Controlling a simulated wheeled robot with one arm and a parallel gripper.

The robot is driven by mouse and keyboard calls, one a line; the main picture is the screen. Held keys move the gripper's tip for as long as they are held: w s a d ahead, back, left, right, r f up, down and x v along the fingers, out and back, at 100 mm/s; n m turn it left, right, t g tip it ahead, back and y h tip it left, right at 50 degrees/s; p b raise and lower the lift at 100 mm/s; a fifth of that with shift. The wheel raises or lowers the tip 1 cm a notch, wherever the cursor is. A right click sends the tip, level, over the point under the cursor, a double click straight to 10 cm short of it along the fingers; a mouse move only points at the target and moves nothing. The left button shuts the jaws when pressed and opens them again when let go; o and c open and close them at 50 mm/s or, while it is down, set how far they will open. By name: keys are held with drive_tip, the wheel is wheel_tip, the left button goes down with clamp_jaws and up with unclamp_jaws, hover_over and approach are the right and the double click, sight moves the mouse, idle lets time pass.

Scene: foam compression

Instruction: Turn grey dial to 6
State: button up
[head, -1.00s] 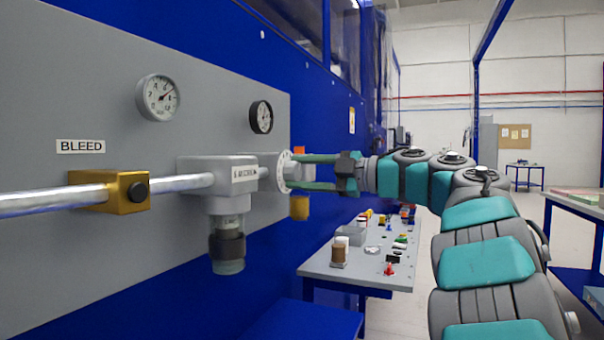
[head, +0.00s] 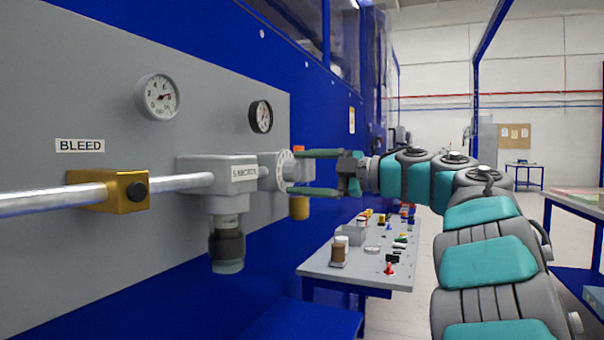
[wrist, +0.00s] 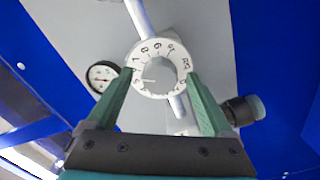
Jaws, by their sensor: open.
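The grey dial (wrist: 158,73) faces the wrist camera, a grey knob inside a white numbered ring; a pale mark on the knob points left. Several digits are small and tilted, so I cannot read the setting surely. In the head view the dial (head: 285,170) is seen edge-on at the right end of the grey valve body (head: 230,172). My gripper (head: 300,172) is open, its green fingers spread above and below the dial's front. In the wrist view my gripper (wrist: 158,76) has a finger on each side of the ring; contact cannot be told.
Two gauges, one white (head: 158,97) and one black-rimmed (head: 260,117), sit on the grey panel (head: 60,260). A brass block (head: 112,190) is on the pipe left of the valve. A bench (head: 345,265) with small items stands below my arm.

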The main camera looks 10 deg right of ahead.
drive_tip(key=v, duration=0.7)
drive_tip(key=shift+d, duration=0.15)
drive_tip(key=shift+s+r, duration=0.1)
